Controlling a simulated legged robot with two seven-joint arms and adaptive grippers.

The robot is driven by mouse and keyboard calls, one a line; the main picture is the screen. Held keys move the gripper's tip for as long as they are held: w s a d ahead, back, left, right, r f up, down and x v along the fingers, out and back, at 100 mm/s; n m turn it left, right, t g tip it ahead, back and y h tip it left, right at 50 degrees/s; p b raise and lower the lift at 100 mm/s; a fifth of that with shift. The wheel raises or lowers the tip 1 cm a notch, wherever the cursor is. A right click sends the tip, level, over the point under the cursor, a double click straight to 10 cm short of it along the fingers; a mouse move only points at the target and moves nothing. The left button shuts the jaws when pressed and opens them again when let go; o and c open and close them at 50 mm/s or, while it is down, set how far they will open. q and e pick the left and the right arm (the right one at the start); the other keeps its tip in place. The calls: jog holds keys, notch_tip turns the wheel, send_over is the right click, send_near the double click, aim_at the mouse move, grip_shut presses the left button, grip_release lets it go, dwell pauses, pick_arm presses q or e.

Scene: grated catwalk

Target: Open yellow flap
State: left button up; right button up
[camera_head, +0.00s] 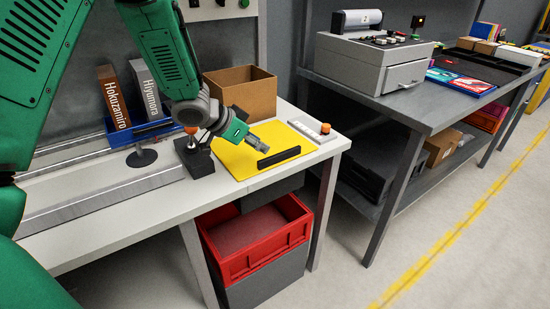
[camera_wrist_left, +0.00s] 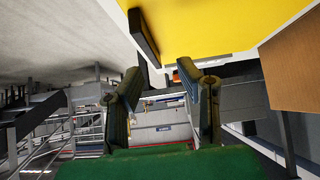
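The yellow flap (camera_head: 235,163) lies flat on the white workbench near its right end. A black bar handle (camera_head: 279,157) stands along its front right part. My left gripper (camera_head: 260,146) is low over the flap, just behind the handle. In the left wrist view the two fingers (camera_wrist_left: 168,98) are apart with nothing between them. The flap (camera_wrist_left: 215,25) and the handle (camera_wrist_left: 143,36) show at the top of that view, beyond the fingertips. I cannot tell whether a finger touches the flap. My right gripper is not in view.
An open cardboard box (camera_head: 243,92) stands behind the flap. A light strip with an orange button (camera_head: 325,128) lies to its right. A black base with an orange knob (camera_head: 191,131) is at its left. A red crate (camera_head: 262,243) sits below the bench (camera_head: 110,205).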

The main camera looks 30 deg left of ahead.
aim_at(282, 154)
pick_arm(q)
jog(key=w+d+f, duration=0.1)
jog(key=w+d+f+b, duration=0.1)
jog(key=d, duration=0.1)
jog(key=w+d+f, duration=0.1)
jog(key=shift+w+d, duration=0.3)
jog(key=shift+w+d+f, duration=0.2)
jog(key=shift+w+f, duration=0.1)
jog(key=shift+w+a+f+b, duration=0.2)
jog(key=shift+a+f, duration=0.3)
jog(key=shift+a, duration=0.05)
jog(key=shift+w+a+f+b, duration=0.15)
jog(key=shift+a+f+b, duration=0.05)
jog(key=shift+a+f, duration=0.35)
jog(key=shift+w+a, duration=0.15)
jog(key=shift+a, duration=0.05)
jog(key=shift+d+r, duration=0.2)
jog(key=shift+d, duration=0.05)
jog(key=shift+c, duration=0.5)
jog(key=shift+d+r, duration=0.15)
jog(key=shift+d, duration=0.25)
grip_shut()
jog(key=shift+d+r, duration=0.15)
jog(key=shift+d, duration=0.15)
jog(key=shift+a, duration=0.1)
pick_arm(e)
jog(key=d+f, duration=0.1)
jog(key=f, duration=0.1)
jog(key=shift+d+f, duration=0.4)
